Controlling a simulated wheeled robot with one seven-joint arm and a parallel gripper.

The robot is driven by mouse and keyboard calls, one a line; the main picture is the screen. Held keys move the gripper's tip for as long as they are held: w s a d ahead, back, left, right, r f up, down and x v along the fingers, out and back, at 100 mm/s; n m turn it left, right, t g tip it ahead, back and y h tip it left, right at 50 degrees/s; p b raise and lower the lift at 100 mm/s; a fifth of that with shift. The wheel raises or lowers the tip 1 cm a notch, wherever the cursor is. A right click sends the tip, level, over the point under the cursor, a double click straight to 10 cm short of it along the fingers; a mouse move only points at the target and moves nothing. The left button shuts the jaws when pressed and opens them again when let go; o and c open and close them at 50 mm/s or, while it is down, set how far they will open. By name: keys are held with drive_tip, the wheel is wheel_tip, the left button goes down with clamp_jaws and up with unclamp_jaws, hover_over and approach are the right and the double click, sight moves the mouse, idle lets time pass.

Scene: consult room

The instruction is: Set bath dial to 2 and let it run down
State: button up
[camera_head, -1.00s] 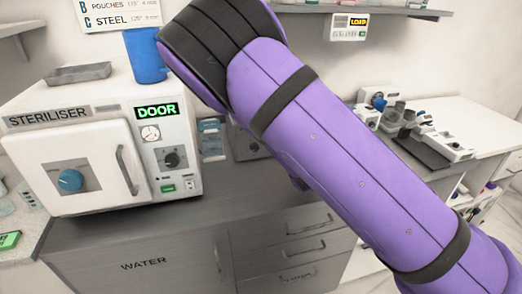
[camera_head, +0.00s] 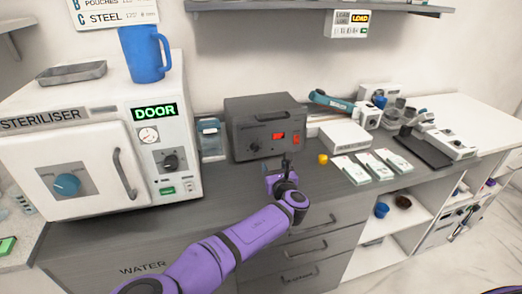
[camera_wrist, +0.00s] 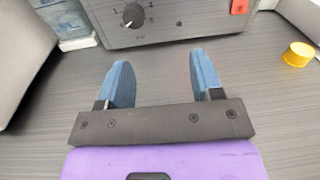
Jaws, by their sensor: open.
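The bath is a dark grey box (camera_head: 266,122) on the counter, right of the steriliser, with a small red display and a red switch on its front. Its black dial (camera_wrist: 133,15) shows at the top of the wrist view, with numerals around it. The dial's white mark seems to point down and left; the exact setting is hard to read. My gripper (camera_head: 284,166) is in front of the bath. In the wrist view its blue fingers (camera_wrist: 161,62) are apart and empty, short of the bath's front, with the dial ahead and slightly left.
The steriliser (camera_head: 95,140) stands left, its display reading DOOR. A clear blue-topped container (camera_head: 211,140) sits between it and the bath. A yellow cap (camera_head: 323,159) and white packets (camera_head: 372,167) lie to the right. The counter (camera_wrist: 150,160) under my gripper is clear.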

sight(255, 148)
drive_tip(key=a+n+y, duration=0.2)
drive_tip(key=shift+s+a+n, duration=0.3)
drive_tip(key=shift+n, duration=0.1)
drive_tip(key=x, duration=1)
drive_tip(key=shift+w+a, duration=0.15)
drive_tip(key=shift+w, duration=0.2)
drive_tip(key=c, duration=0.9)
